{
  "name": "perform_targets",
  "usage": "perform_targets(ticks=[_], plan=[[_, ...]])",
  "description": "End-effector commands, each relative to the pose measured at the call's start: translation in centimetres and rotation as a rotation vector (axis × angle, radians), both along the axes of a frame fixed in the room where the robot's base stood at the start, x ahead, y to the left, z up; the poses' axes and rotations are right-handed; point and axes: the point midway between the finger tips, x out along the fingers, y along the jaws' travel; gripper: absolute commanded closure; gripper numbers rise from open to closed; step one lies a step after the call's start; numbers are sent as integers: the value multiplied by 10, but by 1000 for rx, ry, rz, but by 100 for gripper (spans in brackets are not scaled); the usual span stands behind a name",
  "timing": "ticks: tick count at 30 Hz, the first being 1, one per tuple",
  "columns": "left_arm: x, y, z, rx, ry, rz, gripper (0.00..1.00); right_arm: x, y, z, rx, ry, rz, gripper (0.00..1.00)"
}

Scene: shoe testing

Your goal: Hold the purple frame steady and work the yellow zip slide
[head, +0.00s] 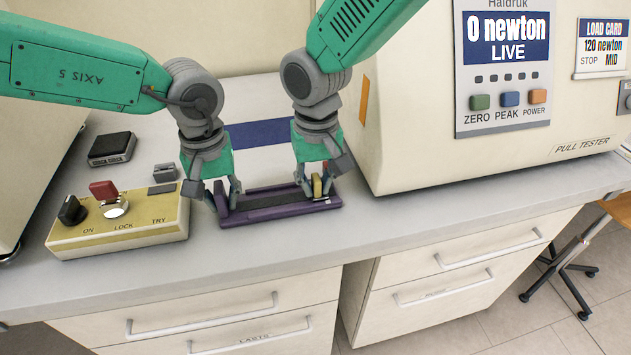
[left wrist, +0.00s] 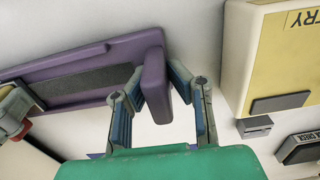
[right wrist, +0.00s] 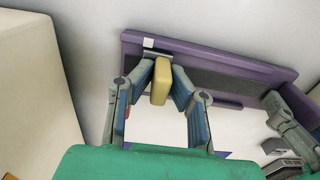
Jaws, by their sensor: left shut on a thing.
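The purple frame (head: 268,213) lies on the bench with a dark strip along its middle. My left gripper (head: 228,199) is shut on the raised block at the frame's left end; the left wrist view shows this purple block (left wrist: 155,80) between the fingers. The yellow zip slide (head: 317,187) is near the frame's right end. My right gripper (head: 316,188) has its fingers on both sides of the slide; in the right wrist view the yellow slide (right wrist: 161,80) stands between the fingertips, very close to both. Whether they press on it I cannot tell.
A yellow control box (head: 120,238) with a red lever and black knob stands left of the frame. A black device (head: 111,147) lies behind it. The pull tester (head: 460,110) reads "0 newton" and stands close on the right. Bare bench (head: 290,242) lies in front.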

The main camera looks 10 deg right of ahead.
Motion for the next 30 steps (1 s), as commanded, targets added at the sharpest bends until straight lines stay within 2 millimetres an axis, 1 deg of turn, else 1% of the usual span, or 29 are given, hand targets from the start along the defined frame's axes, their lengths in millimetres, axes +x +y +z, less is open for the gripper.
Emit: perform_targets(ticks=[5,11,12,13,23,26,29,30], plan=[[0,0,0,0,0,0,100,0,4,0,0,-1,1,100],[0,0,0,-1,0,0,100,0,4,0,2,0,1,100],[0,0,0,-1,0,0,100,0,5,0,2,-1,1,77],[0,0,0,-1,0,0,100,0,4,0,2,-1,1,67],[0,0,0,-1,0,0,100,0,4,1,1,-1,0,67],[0,0,0,-1,0,0,100,1,4,9,1,-3,0,67],[0,0,0,0,0,0,100,1,4,24,1,-4,0,67],[0,0,0,0,0,0,100,2,4,33,2,-6,0,67]])
